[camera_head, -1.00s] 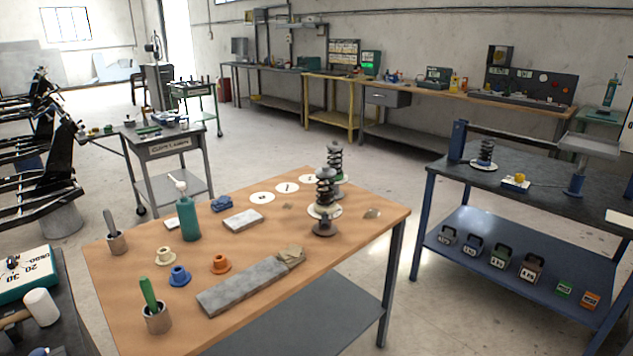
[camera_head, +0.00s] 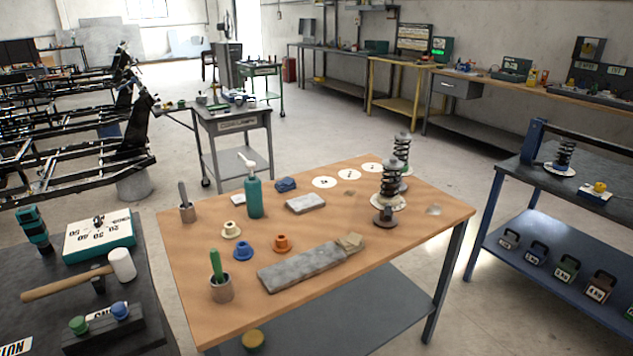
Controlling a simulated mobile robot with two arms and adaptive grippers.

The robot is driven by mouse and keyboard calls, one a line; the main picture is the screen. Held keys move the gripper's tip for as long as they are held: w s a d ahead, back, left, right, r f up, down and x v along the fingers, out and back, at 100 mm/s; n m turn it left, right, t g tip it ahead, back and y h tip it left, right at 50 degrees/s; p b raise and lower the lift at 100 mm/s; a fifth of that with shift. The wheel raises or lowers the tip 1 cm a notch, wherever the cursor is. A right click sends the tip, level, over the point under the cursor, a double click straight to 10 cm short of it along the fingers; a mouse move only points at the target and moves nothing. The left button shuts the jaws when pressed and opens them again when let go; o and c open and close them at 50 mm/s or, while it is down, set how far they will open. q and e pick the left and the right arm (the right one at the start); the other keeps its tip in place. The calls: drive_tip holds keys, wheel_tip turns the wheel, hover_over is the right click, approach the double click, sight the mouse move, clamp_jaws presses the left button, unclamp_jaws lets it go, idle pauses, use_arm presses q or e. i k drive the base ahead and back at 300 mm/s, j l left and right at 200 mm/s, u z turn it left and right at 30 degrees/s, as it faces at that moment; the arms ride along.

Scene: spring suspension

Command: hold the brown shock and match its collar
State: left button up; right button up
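A dark coil-spring shock (camera_head: 390,185) stands upright near the right end of the wooden table. A similar shock (camera_head: 404,150) stands just behind it, partly hidden. A third dark spring unit (camera_head: 564,155) stands on the blue-framed bench at right. None of them looks clearly brown from here. Three flanged collars lie on the wooden table: cream (camera_head: 231,230), blue (camera_head: 243,251) and orange (camera_head: 282,243). Neither of my grippers is in view.
The wooden table (camera_head: 190,270) also holds a teal bottle (camera_head: 253,197), numbered white discs (camera_head: 349,174), a grey slab (camera_head: 303,268) and tool cups (camera_head: 221,288). Open floor lies behind the table.

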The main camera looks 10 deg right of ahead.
sight(394, 200)
drive_tip(key=i+l+u, duration=0.15)
drive_tip(key=l+u, duration=0.25)
drive_tip(key=i+l+u, duration=0.1)
drive_tip(key=l+u, duration=0.75)
drive_tip(key=l, duration=0.2)
drive_tip(key=l+u, duration=0.45)
